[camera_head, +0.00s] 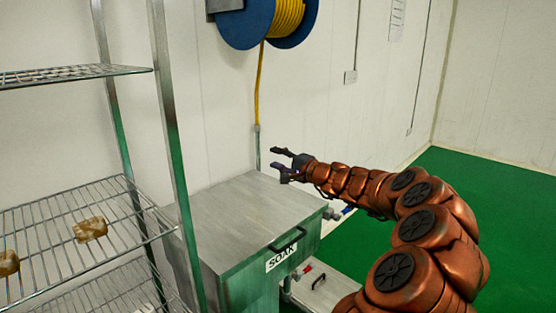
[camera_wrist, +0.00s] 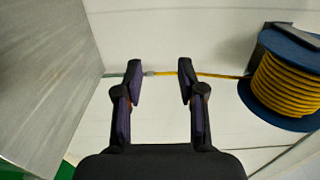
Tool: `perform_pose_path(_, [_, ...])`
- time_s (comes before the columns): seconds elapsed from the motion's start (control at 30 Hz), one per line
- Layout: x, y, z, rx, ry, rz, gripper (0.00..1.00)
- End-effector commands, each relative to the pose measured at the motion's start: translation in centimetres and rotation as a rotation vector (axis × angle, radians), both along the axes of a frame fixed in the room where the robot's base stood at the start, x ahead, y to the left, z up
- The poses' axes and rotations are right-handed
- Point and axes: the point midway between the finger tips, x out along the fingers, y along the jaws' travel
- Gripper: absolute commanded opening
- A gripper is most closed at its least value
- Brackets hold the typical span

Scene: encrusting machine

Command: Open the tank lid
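The tank (camera_head: 245,285) is a grey metal box labelled SOAK, standing against the wall. Its flat lid (camera_head: 235,215) is closed, with a dark bar handle (camera_head: 288,239) at the front edge above the label. My gripper (camera_head: 277,159) is above the back right part of the lid, apart from it, pointing left toward the wall. In the wrist view my gripper (camera_wrist: 160,68) is open, with nothing between its fingers. A grey metal surface (camera_wrist: 45,70), likely the lid, fills the left of that view. The handle is not visible there.
A wire shelf rack (camera_head: 85,232) with brown lumps (camera_head: 90,229) stands left of the tank. A blue reel (camera_head: 245,28) of yellow hose hangs on the wall; its hose (camera_head: 258,90) runs down behind the tank. Green floor (camera_head: 500,215) is clear at right.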

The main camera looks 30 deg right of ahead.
Motion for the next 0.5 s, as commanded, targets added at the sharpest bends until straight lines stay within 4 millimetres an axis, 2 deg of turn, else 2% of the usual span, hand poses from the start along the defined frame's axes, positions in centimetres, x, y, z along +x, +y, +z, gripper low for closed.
perform_pose_path(0.27, [-0.5, -0.2, 0.0, 0.000, 0.000, -0.001, 0.39])
perform_pose_path(0.5, [-3.9, -1.2, 0.1, 0.002, -0.001, -0.005, 0.39])
